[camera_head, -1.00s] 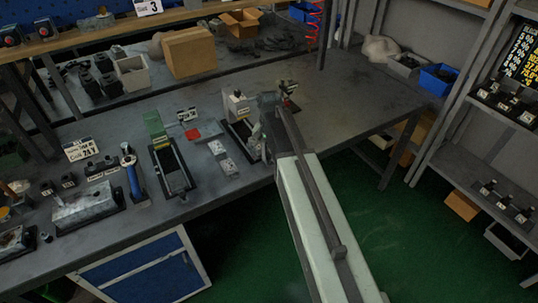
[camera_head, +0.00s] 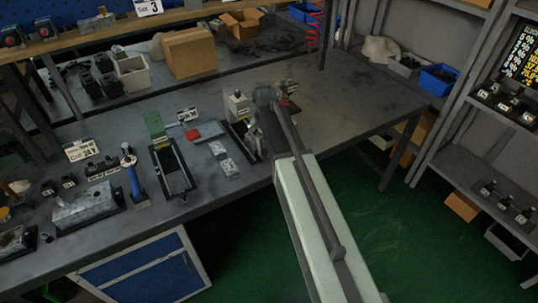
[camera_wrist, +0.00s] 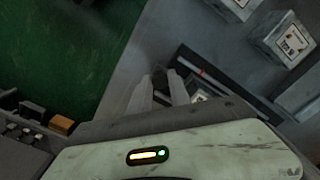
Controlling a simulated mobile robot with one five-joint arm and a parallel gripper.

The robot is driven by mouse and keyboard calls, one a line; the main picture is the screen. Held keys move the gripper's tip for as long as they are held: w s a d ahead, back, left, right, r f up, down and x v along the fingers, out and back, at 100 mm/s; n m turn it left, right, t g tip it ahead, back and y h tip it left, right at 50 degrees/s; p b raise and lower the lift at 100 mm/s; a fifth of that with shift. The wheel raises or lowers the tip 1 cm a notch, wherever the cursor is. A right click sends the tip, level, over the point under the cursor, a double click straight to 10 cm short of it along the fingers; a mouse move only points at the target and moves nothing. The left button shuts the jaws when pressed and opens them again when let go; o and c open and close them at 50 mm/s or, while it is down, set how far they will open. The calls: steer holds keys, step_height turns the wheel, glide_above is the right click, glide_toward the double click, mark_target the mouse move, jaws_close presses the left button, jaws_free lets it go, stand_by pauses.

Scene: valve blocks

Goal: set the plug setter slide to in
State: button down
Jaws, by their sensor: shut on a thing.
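The plug setter (camera_head: 238,106) stands on the bench in the head view, a pale upright block on a dark base. My arm partly covers its near end. In the wrist view its dark rail (camera_wrist: 226,84) with a small red mark runs down to the right from beside my fingers. My gripper (camera_wrist: 160,84) has its two pale fingers close together around a small dark piece (camera_wrist: 160,77), which looks like the slide's handle at the rail's end. My gripper also shows in the head view (camera_head: 254,148), at the near end of the plug setter. The slide's exact position is hidden.
A small upright device (camera_head: 289,88) stands just behind my arm. The bench to the right is clear.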

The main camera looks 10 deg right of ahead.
steer(key=w+a, duration=0.1)
steer(key=w, duration=0.2)
steer(key=w+a, duration=0.1)
steer(key=w, duration=0.3)
steer(key=w+a, duration=0.1)
steer(key=w, duration=0.2)
steer(key=shift+w+a, duration=0.25)
steer(key=c, duration=1.2)
jaws_free()
step_height(320, 180, up, 8)
steer(key=p, duration=0.8)
steer(key=shift+r, duration=0.1)
steer(key=shift+d+f, duration=0.15)
steer(key=shift+f, duration=0.05)
